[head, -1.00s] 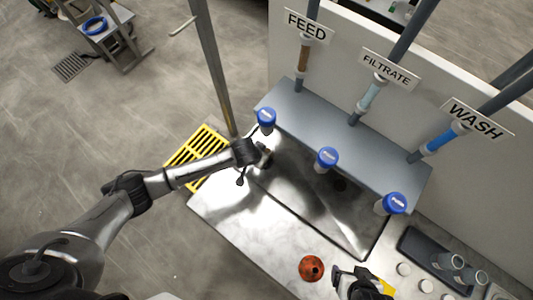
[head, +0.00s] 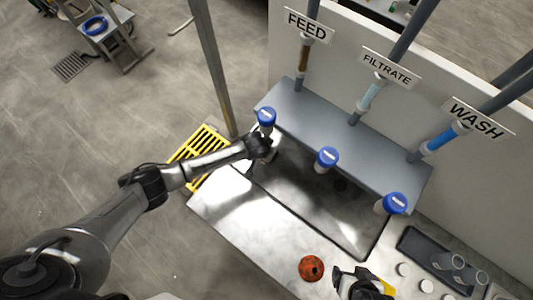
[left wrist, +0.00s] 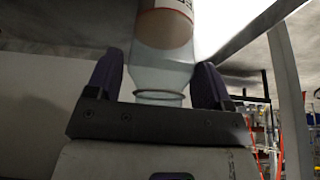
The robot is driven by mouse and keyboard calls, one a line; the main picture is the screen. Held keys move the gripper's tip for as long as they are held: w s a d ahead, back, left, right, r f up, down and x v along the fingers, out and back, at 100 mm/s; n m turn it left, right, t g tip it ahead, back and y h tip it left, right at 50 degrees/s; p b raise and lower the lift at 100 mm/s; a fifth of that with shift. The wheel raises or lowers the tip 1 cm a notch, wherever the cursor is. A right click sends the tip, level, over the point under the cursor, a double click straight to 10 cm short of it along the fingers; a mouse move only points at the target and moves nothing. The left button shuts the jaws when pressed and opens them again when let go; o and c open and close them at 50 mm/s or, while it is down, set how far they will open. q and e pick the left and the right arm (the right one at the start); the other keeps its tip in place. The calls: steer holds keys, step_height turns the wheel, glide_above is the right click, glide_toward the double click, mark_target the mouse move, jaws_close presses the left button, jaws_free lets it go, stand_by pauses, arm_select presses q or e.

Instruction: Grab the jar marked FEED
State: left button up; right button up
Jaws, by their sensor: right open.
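My right gripper (head: 352,277) is open at the bottom edge, beside a red-orange round part (head: 312,268).
Pipes and FILTRATE (head: 386,68) and WASH (head: 478,119) signs are behind. A post (head: 211,65) rises left of the left jar. A dark tray (head: 425,250) with grey cups is at lower right.

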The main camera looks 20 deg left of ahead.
arm_select(q)
steer(key=c, duration=0.9)
steer(key=shift+o, duration=0.2)
steer(key=shift+s+r, duration=0.15)
steer(key=shift+r, duration=0.05)
